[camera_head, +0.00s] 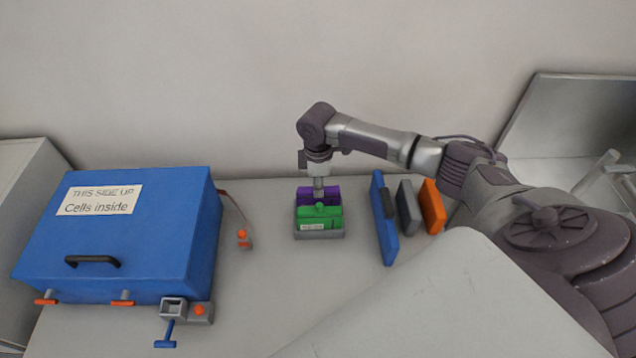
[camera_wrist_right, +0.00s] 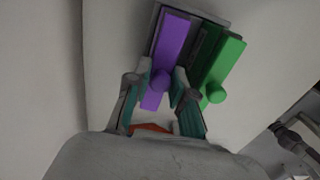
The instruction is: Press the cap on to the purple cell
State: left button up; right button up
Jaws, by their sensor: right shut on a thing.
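The purple cell (camera_head: 332,190) stands in a grey tray (camera_head: 320,235), behind the green cell (camera_head: 320,218). In the right wrist view the purple cell (camera_wrist_right: 172,45) is left of the green cell (camera_wrist_right: 222,66). A round purple cap (camera_wrist_right: 160,79) shows at the purple cell, between my right fingertips. My right gripper (camera_head: 319,192) points down over the purple cell and is shut on the cap. The fingers hide part of the cell, and I cannot tell if the cap is fully seated. The green cell has a round green knob (camera_wrist_right: 216,95). My left gripper is not in view.
A blue box (camera_head: 140,235) labelled "Cells inside" stands at left, with an orange-topped piece (camera_head: 244,237) beside it. Blue (camera_head: 383,220), grey (camera_head: 408,207) and orange (camera_head: 432,207) slabs stand right of the tray. An orange-red patch (camera_wrist_right: 150,128) shows low between my fingers.

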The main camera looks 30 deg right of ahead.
dwell(0.3)
jog(key=o, duration=0.9)
jog(key=shift+o, duration=0.5)
jog(key=o, duration=0.4)
jog(key=shift+r, duration=0.1)
jog(key=shift+r+p, duration=3.45)
jog(key=shift+p, duration=0.4)
